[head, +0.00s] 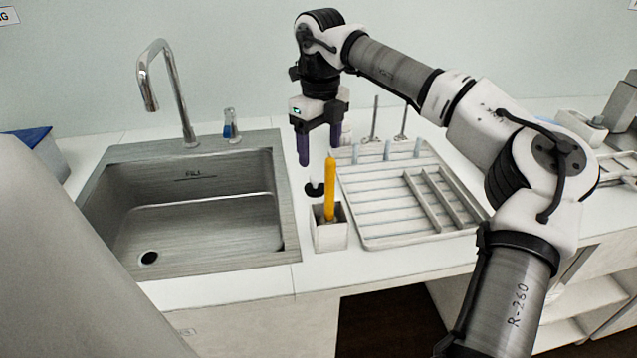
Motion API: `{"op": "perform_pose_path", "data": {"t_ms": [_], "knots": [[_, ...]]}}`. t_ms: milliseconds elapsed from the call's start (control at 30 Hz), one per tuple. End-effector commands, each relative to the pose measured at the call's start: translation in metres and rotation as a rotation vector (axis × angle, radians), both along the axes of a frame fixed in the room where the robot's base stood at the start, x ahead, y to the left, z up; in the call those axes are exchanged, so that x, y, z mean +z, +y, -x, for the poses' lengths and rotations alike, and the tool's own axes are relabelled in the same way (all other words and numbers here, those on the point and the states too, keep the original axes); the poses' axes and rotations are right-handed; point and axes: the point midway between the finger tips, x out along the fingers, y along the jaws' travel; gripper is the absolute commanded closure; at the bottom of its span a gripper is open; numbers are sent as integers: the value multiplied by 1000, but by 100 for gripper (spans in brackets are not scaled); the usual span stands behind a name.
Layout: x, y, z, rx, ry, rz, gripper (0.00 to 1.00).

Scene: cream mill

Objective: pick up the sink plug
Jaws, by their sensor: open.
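A small black round piece (314,189), which looks like the sink plug, sits on the white counter just right of the sink (290,215). Something pale stands right above or behind it, and I cannot tell whether it is part of it. My gripper (319,155) points down above this spot with its two dark fingers apart. Nothing shows held between them. The fingers appear higher than the black piece and apart from it. The sink basin is empty, with a dark drain hole (148,258) at its front left.
A small pale holder (330,236) with an upright yellow handle (330,188) stands close in front of the black piece. A drying rack (400,236) lies to the right. The tall faucet (167,88) and a small blue-and-clear bottle (231,128) stand behind the sink.

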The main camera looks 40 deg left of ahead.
Motion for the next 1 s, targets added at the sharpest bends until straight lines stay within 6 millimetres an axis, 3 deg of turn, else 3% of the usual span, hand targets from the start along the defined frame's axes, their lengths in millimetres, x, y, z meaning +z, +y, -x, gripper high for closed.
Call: {"op": "perform_pose_path", "data": {"t_ms": [133,467,733,1000], "knots": [[-26,0,1,1,3,0,30],[-48,3,2,1,3,-1,30],[-86,9,4,2,4,-2,30],[-92,9,4,2,2,-2,32]]}}
